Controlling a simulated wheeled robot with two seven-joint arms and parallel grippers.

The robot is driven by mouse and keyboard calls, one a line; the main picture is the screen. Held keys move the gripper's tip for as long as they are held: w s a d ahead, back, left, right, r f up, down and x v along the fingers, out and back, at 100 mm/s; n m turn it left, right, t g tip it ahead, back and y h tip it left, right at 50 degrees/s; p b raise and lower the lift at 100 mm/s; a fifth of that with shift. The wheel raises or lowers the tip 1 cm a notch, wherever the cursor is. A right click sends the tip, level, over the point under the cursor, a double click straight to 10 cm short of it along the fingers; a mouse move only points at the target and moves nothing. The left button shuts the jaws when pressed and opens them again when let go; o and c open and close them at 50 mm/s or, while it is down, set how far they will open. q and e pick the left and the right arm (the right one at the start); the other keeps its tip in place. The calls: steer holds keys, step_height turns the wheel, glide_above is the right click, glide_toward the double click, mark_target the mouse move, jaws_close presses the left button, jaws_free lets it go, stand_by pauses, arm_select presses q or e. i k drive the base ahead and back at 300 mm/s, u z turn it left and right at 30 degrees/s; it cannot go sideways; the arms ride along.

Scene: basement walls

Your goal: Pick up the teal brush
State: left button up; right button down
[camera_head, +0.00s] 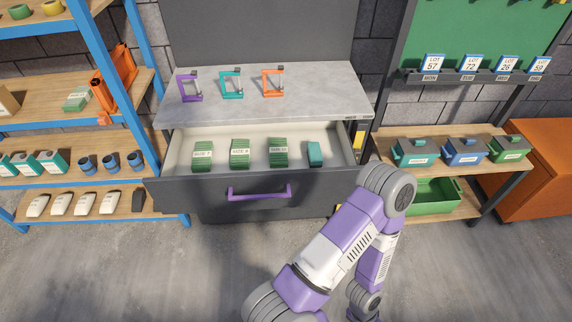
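A small teal block-shaped object (314,154) lies at the right end of the open drawer (340,146). It may be the teal brush, but no bristles can be made out at this size. One of my arms, purple and white, rises from the bottom, bends in front of the drawer's right end and folds back down. No gripper fingers show on it. My other arm is out of view.
Green stacks (240,154) fill the drawer's left and middle. The drawer has a purple handle (259,193). Three clamps (232,84) stand on the grey top. A loaded blue shelf (90,182) stands left. A bench (440,203) holds teal, blue and green boxes right. Front floor is clear.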

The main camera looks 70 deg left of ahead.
mark_target(316, 159)
steer(key=k, duration=0.25)
steer(key=u, duration=1)
